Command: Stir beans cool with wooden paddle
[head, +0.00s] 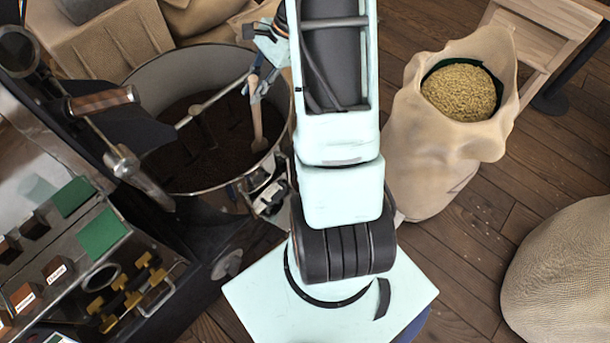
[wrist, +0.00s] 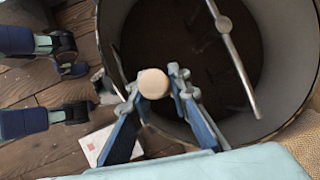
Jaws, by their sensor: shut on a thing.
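The wooden paddle (head: 257,122) hangs roughly upright inside the round metal cooling bin (head: 218,62), near its right wall. Its lower end is over the dark beans (head: 205,155); I cannot tell whether it touches them. My gripper (head: 255,86) is shut on the upper part of the paddle. In the wrist view, the paddle's pale rounded top (wrist: 153,83) sits between the fingers of my gripper (wrist: 155,94), and the rest of the paddle is hidden below. The bin (wrist: 282,112) and its dark beans (wrist: 185,50) show beyond it.
A metal stirring bar (head: 215,98) crosses the bin. The roaster's control panel (head: 75,245) and a wood-gripped handle (head: 103,101) stand at the left. An open sack (head: 425,150) of pale beans and a wooden chair (head: 555,25) are right. Bare floor (head: 545,165) lies between sacks.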

